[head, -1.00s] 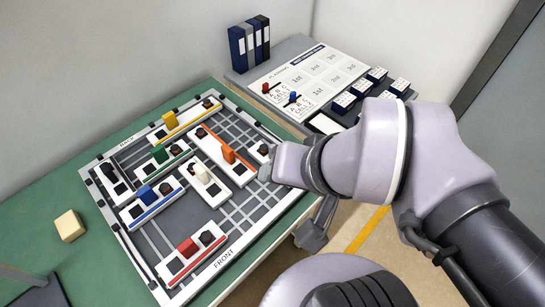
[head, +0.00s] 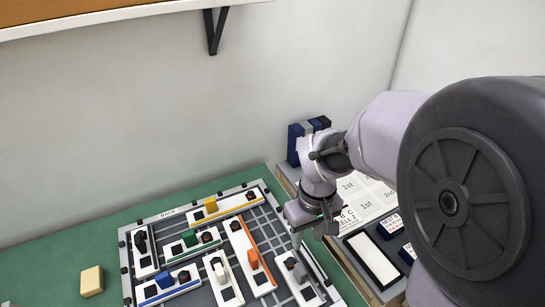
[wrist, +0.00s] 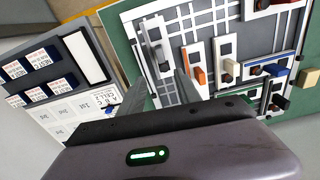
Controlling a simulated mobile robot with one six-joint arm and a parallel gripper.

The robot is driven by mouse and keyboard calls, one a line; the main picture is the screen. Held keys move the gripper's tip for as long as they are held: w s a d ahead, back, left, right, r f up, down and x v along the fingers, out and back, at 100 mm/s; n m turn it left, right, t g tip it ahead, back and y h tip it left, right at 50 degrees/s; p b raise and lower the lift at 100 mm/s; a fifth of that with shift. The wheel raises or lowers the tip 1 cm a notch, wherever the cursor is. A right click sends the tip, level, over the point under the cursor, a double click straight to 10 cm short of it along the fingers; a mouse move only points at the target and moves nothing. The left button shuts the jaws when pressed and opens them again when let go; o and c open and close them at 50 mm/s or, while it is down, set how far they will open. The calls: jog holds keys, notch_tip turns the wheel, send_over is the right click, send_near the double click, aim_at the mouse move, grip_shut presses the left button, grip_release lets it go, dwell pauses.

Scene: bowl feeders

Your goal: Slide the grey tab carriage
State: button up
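The grey tab carriage (head: 308,296) is a white block with a grey tab (head: 299,272) and a dark knob, at the right side of the slotted board (head: 126,262). In the wrist view the carriage (wrist: 149,27) lies just beyond my fingertips, with its grey tab (wrist: 163,58) roughly in line with the gap between them. My gripper (head: 297,238) points down near the board's back right, above and behind the tab. In the wrist view my gripper (wrist: 163,76) has its two fingers apart and nothing between them. I see no contact with the tab.
An orange-tab carriage (head: 244,245) and a white-tab carriage (head: 231,292) stand left of the grey one. Yellow, green and blue-tab carriages lie farther left. A planning board (head: 365,205) and binders (head: 296,145) are at the right. A pale yellow block (head: 92,281) lies left.

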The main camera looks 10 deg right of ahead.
aim_at(301, 269)
jog(key=shift+n, duration=0.4)
notch_tip(301, 269, down, 18)
jog(key=b, duration=0.7)
jog(key=shift+a+f, duration=0.1)
jog(key=shift+f, duration=0.15)
grip_shut()
jog(key=shift+w, duration=0.1)
